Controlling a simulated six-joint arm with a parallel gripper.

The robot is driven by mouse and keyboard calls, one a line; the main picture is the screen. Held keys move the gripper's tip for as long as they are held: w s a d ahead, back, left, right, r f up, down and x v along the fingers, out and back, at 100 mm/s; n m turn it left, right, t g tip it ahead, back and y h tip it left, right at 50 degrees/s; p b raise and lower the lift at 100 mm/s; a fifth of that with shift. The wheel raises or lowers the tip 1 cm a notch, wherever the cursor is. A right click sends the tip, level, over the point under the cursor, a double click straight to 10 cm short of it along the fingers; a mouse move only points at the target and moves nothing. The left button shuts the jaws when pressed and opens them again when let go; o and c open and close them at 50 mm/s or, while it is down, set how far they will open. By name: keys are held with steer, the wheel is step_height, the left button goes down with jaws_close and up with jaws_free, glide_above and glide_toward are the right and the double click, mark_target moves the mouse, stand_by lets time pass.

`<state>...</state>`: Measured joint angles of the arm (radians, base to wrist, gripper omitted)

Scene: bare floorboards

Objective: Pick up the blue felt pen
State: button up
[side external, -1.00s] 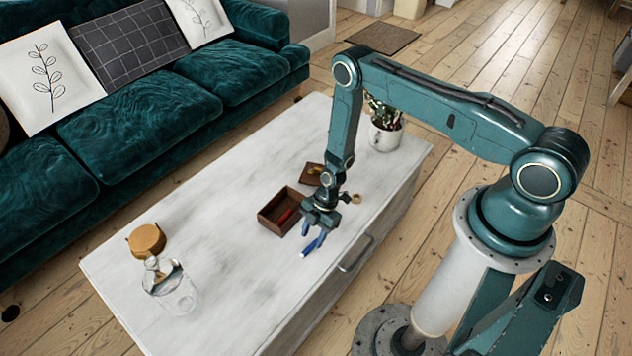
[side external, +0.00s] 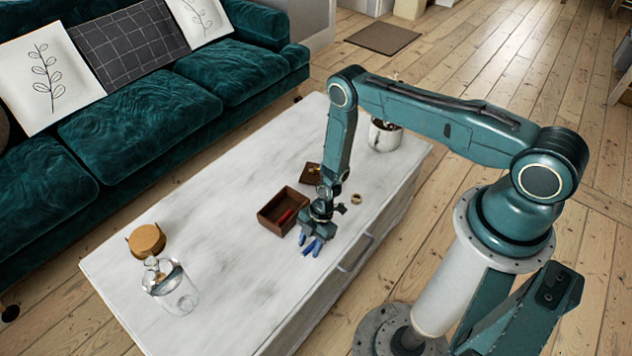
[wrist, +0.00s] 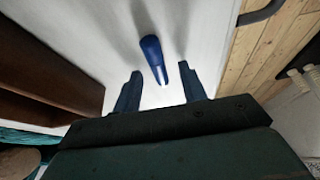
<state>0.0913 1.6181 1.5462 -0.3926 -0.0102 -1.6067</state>
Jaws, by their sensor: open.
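The blue felt pen (wrist: 154,60) lies on the pale tabletop in the wrist view, pointing down between my gripper's fingers. In the side external view it is a small blue shape among the fingers, hard to tell from them. My gripper (wrist: 160,72) is open, with one blue finger on each side of the pen's near end and a gap at both sides. My gripper also shows in the side external view (side external: 316,240), low over the table near its front edge. Whether the fingers touch the table cannot be told.
A brown open box (side external: 268,213) holding a red item stands just left of my gripper. A brown square piece (side external: 312,174) and a small ring (side external: 356,199) lie behind.

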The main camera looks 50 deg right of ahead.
mark_target(310, 246)
steer(key=shift+f, duration=0.15)
jaws_close()
stand_by(0.5)
step_height(310, 246, up, 20)
stand_by(0.9)
stand_by(0.6)
